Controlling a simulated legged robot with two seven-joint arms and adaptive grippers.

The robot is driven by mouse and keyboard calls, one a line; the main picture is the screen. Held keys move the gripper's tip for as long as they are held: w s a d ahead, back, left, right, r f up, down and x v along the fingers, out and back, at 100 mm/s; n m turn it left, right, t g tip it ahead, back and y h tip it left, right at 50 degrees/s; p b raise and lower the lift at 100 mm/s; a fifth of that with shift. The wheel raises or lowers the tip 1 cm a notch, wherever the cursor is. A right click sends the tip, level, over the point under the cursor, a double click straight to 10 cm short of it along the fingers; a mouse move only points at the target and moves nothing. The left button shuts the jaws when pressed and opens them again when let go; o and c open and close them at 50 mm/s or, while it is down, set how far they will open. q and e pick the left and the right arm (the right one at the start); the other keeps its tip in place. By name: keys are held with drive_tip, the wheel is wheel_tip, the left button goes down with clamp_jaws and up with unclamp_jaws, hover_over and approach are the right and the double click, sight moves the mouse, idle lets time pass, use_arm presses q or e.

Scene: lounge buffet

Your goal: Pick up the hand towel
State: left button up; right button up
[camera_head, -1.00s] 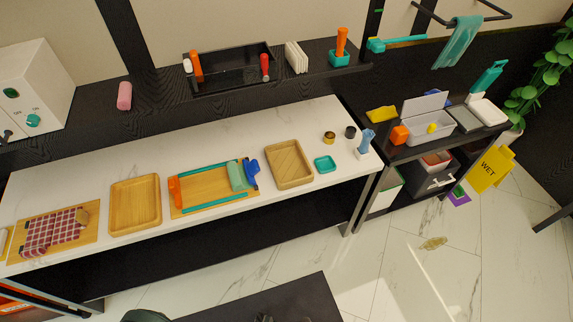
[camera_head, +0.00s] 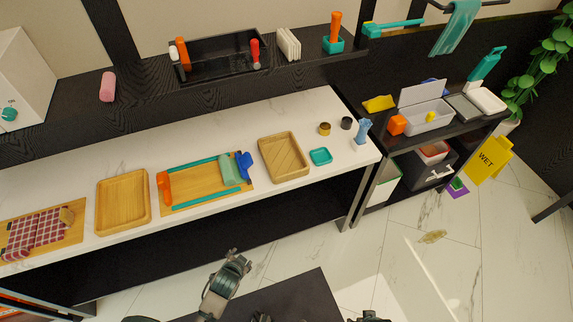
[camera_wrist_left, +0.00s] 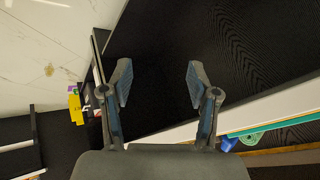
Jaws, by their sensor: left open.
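A teal towel (camera_head: 456,28) hangs over a dark rail at the top right of the head view. A red-and-white checkered cloth (camera_head: 36,232) lies on a wooden board at the far left of the counter. I cannot tell for certain which is the hand towel. My left gripper (camera_head: 237,257) is low in front of the counter, apart from both cloths. In the left wrist view its two fingers (camera_wrist_left: 159,83) are spread with nothing between them. A dark part at the bottom edge of the head view may be my right gripper; its fingers are not clear.
The white counter (camera_head: 222,126) holds wooden trays, including one at the left (camera_head: 123,202), and a board with teal bars (camera_head: 205,186). A dark shelf carries a black caddy (camera_head: 217,56) and a pink roll (camera_head: 107,87). A yellow wet-floor sign (camera_head: 489,161) stands at right.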

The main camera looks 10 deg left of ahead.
use_arm(q)
drive_tip(key=w+d+r+m+t+h, duration=0.1)
drive_tip(key=w+r+m+t, duration=0.85)
drive_tip(key=w+r, duration=0.8)
drive_tip(key=w+d+r+m+g+h, duration=0.2)
drive_tip(key=d+r+m+h, duration=0.5)
drive_tip(key=m, duration=0.8)
drive_tip(key=w+d+r+m+g+h, duration=0.15)
drive_tip(key=d+r+m+h, duration=0.25)
drive_tip(key=r+m+h, duration=0.9)
drive_tip(key=m+g+y, duration=1.2)
drive_tip(key=m+y, duration=0.5)
drive_tip(key=m, duration=0.5)
approach(225, 176)
drive_tip(key=x, duration=0.5)
drive_tip(key=shift+d+f+b, duration=0.1)
drive_tip(key=shift+d+b, duration=0.05)
drive_tip(key=shift+b, duration=0.15)
drive_tip(key=shift+m+x, duration=0.25)
drive_tip(key=shift+x, duration=0.55)
drive_tip(key=x, duration=0.4)
drive_tip(key=shift+f, duration=0.15)
use_arm(e)
drive_tip(key=s+f, duration=0.2)
drive_tip(key=f, duration=0.6)
drive_tip(key=s+f, duration=0.1)
drive_tip(key=f, duration=0.8)
drive_tip(key=shift+s+f+g, duration=0.2)
drive_tip(key=shift+s+g, duration=0.2)
